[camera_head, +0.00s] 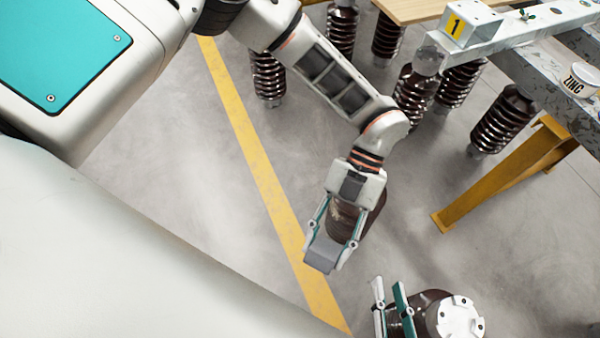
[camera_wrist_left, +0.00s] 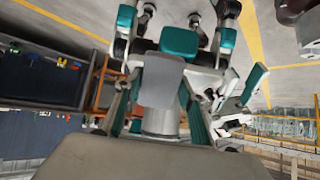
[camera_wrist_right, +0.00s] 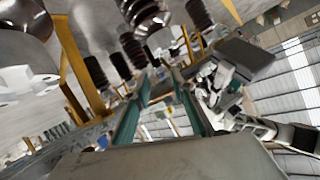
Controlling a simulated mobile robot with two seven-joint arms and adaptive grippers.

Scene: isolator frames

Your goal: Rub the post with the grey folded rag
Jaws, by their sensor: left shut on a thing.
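My left gripper (camera_head: 330,243) is shut on the grey folded rag (camera_head: 321,254), which sticks out past its fingertips. The rag also shows between the fingers in the left wrist view (camera_wrist_left: 160,82). A dark brown rounded thing (camera_head: 376,208) shows behind this gripper, mostly hidden; I cannot tell whether the rag touches it. A brown post with a pale bolted cap (camera_head: 460,317) stands at the bottom of the head view, partly cut off. My right gripper (camera_head: 392,295) is beside it, its fingers apart and empty in the right wrist view (camera_wrist_right: 160,100).
Several brown ribbed insulators (camera_head: 503,118) stand at the back. A metal frame (camera_head: 520,30) on a yellow leg (camera_head: 500,180) is at the right, with a ZINC tin (camera_head: 580,80) on it. A yellow line (camera_head: 245,135) crosses the grey floor, which is clear at the centre left.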

